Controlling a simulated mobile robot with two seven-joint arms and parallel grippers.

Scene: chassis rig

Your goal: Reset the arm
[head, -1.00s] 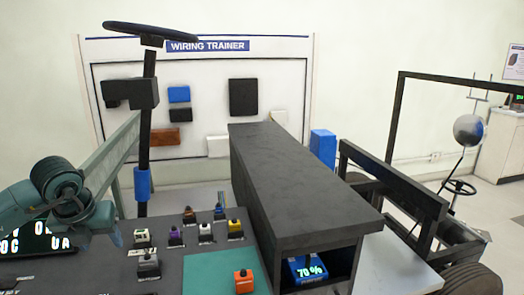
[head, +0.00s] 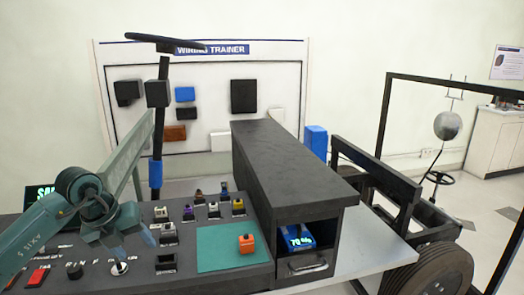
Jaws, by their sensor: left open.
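My left arm (head: 45,235), teal with dark joints, comes in from the left edge over the dark control panel. Its gripper (head: 134,248) points down and to the right above the panel's left part, near a round knob (head: 119,268). It is open, and I see nothing held between its fingers. I cannot tell whether a fingertip touches the panel. My right gripper is not in view.
Several small switches (head: 214,210) stand on the panel right of the gripper.

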